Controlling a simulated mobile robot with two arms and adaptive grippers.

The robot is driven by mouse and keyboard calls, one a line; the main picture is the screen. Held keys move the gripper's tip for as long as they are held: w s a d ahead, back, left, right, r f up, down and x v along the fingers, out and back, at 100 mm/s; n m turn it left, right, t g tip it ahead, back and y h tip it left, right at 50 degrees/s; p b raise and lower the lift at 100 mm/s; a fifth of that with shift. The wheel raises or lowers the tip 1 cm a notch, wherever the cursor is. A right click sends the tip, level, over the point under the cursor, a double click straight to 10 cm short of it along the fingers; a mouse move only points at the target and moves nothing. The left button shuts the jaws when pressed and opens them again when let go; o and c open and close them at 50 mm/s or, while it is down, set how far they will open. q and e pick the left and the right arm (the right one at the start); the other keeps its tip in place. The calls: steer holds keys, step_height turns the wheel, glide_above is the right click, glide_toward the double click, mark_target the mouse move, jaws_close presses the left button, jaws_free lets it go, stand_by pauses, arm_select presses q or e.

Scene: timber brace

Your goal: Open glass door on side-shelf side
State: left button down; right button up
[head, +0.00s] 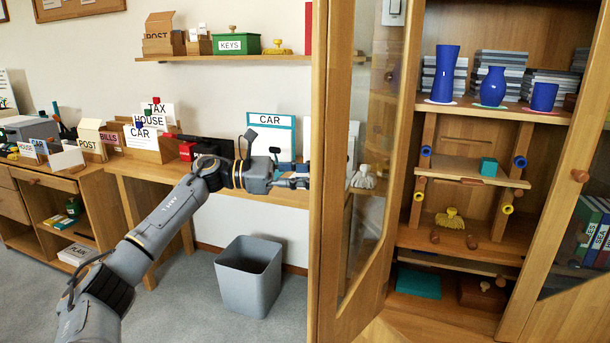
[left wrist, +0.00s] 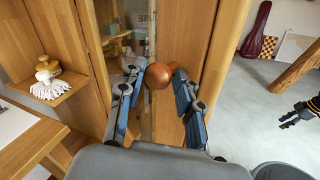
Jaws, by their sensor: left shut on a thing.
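The glass door (head: 325,120) on the side-shelf side stands swung out from the cabinet in the head view, with the interior open to its right. My left gripper (head: 300,180) reaches to its outer face from the left; the door's frame hides the fingertips' far side. In the left wrist view the door's round wooden knob (left wrist: 158,76) sits between the fingers of my left gripper (left wrist: 160,84), which is shut on it. My right gripper (left wrist: 298,112) shows small at the right of the left wrist view, apart from the door, its fingers spread and empty.
Blue vases (head: 445,75) stand on the cabinet's upper shelf. The other door (head: 560,265) is at the right, with its own knob (head: 580,176). The small side shelf (left wrist: 58,88) holds a white brush (left wrist: 48,90). A grey bin (head: 248,278) stands on the floor below my left arm.

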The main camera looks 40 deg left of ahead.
arm_select(q)
steer(key=shift+w+a+r+t, duration=0.2)
steer(key=shift+a+r+t, duration=0.1)
steer(key=shift+a+r, duration=0.1)
steer(key=c, duration=1.1)
jaws_free()
steer(key=shift+w+d+f, duration=0.1)
steer(key=shift+w+d, duration=0.05)
steer(key=shift+w, duration=0.05)
steer(key=shift+o, duration=0.6)
steer(key=shift+w+d+f, duration=0.2)
steer(key=shift+w+d, duration=0.15)
steer(key=shift+w, duration=0.1)
steer(key=shift+s, duration=0.15)
steer(key=shift+f, duration=0.15)
steer(key=v, duration=1.2)
steer(key=shift+r, duration=0.35)
steer(key=shift+s, duration=0.15)
